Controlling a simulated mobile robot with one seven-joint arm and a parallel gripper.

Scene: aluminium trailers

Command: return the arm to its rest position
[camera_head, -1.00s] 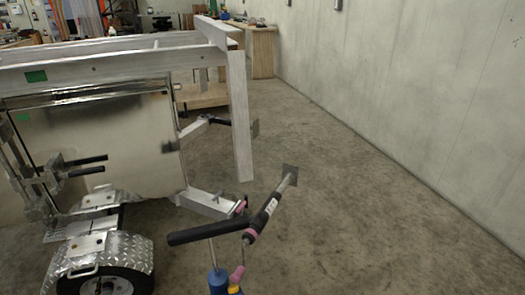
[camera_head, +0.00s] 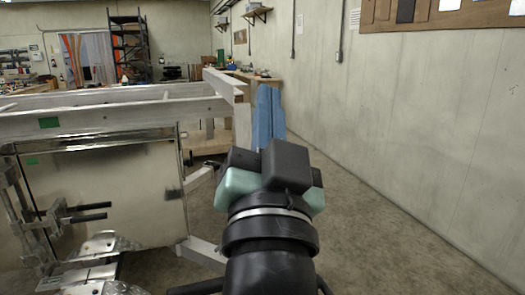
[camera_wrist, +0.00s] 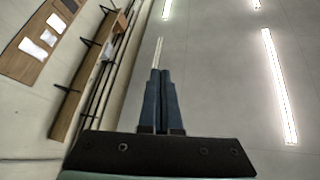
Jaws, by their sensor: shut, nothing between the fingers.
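My gripper (camera_head: 269,90) stands raised in front of the head camera, right of the trailer frame, with its blue fingers pointing up. Its dark and teal body and the black wrist link fill the lower middle of the view. In the wrist view my gripper (camera_wrist: 160,74) has its two blue fingers side by side, shut and empty. Beyond them are the ceiling and the upper wall. My arm hides part of the floor and the area by the trailer's front corner.
The aluminium trailer (camera_head: 95,118) stands at left, its frame corner close beside my gripper. A bare wall (camera_head: 430,140) runs along the right, with a wooden board (camera_head: 450,14) high on it. Open floor (camera_head: 370,235) lies between. Ceiling lights (camera_wrist: 279,85) show in the wrist view.

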